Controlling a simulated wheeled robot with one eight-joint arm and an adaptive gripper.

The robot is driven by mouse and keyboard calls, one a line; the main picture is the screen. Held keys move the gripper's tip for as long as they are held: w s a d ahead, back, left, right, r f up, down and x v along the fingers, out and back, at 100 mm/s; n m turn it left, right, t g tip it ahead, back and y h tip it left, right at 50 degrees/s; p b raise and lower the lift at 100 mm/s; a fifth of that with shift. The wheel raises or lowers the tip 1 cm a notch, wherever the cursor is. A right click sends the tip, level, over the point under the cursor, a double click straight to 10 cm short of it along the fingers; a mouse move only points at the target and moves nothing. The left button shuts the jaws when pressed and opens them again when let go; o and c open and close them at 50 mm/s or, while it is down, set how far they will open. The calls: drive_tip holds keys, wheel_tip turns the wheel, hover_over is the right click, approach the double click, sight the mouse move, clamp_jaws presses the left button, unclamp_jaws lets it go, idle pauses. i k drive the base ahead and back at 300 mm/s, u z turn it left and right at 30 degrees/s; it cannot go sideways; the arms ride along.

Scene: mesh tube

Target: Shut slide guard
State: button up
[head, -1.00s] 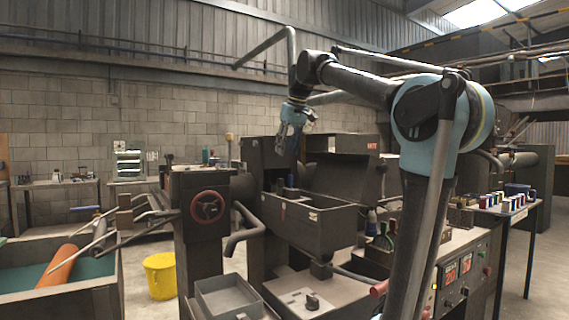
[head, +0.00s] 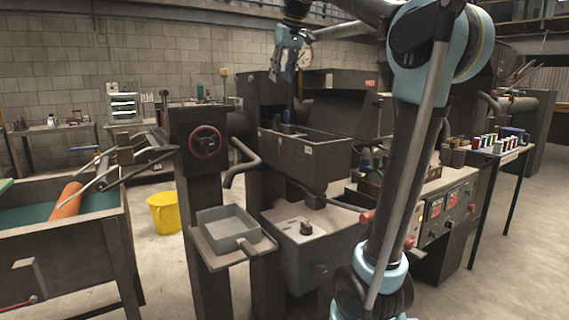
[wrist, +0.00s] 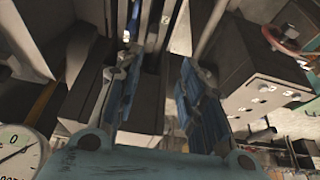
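My gripper (head: 289,68) hangs above the dark machine in the middle of the head view, its fingers pointing down. In the wrist view my gripper (wrist: 158,95) has its two blue-padded fingers apart with nothing held between them. The machine has an open-topped dark box (head: 288,152) at its front, with small blue and dark items inside. Behind it stands a dark upright housing with a hood (head: 337,82) bearing a red label. I cannot tell for sure which of these panels is the slide guard. No contact between gripper and machine is visible.
A column with a red handwheel (head: 208,141) and a grey tray (head: 228,228) stand left of the machine. A control panel (head: 445,215) is at right, near my arm. A yellow bucket (head: 165,213) stands on the floor. A pressure dial (wrist: 17,150) shows in the wrist view.

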sight(353, 114)
drive_tip(key=k, duration=0.95)
drive_tip(key=z, duration=0.05)
